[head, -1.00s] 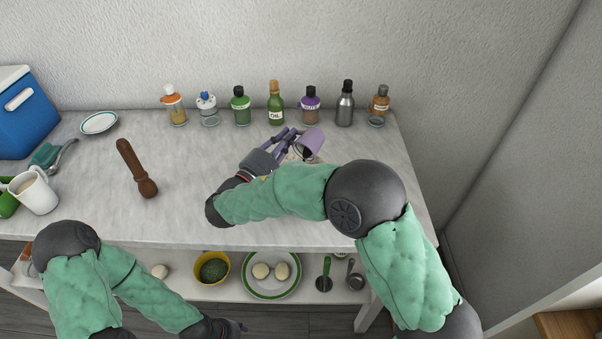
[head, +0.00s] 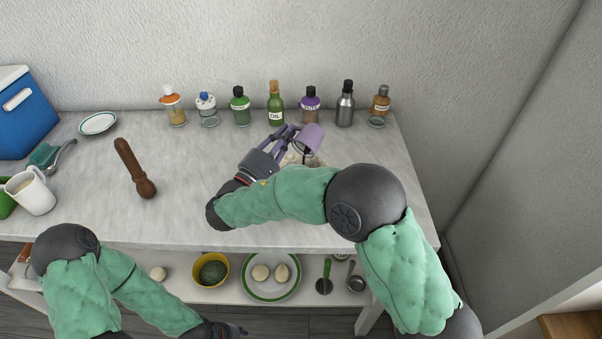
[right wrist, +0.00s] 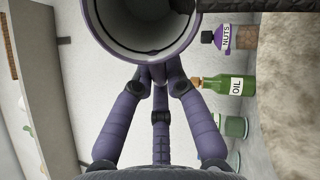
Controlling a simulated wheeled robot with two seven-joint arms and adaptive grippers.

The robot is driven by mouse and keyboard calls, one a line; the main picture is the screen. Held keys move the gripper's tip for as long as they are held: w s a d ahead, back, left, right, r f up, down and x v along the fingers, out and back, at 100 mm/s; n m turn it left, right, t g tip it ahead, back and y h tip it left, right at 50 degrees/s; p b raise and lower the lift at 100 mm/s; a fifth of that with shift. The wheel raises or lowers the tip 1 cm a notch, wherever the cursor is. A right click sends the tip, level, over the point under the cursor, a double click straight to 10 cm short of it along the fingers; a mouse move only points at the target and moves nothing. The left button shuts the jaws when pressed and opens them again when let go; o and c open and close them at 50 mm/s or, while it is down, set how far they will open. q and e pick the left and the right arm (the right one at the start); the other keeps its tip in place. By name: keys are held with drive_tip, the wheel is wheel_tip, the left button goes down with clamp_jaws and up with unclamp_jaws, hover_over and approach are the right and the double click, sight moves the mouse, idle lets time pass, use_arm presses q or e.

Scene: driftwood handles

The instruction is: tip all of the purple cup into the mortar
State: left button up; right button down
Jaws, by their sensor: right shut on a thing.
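The purple cup (head: 313,134) is tipped far over above the mortar, its mouth facing down and to the left. My right gripper (head: 292,133) is shut on the cup. In the right wrist view the cup (right wrist: 145,45) shows its open mouth and a bare grey inner wall; no contents can be made out. The pale stone mortar (head: 292,159) is mostly hidden behind the cup and my right arm. A large rough pale surface at the right of the wrist view looks like the mortar (right wrist: 285,110). My left gripper (head: 236,331) is low at the bottom edge, its fingers unclear.
Several bottles stand along the wall, including the oil bottle (head: 276,108) and the nuts jar (head: 310,107), close behind the cup. A wooden pestle (head: 136,170) lies left of centre. The counter between it and my right gripper is clear. A white jug (head: 32,193) stands far left.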

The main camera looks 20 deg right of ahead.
drive_tip(key=shift+s+a+r+t+h, duration=0.1)
drive_tip(key=shift+r+t+h, duration=0.3)
drive_tip(key=shift+r+h, duration=0.1)
idle(0.3)
drive_tip(key=shift+f, duration=0.1)
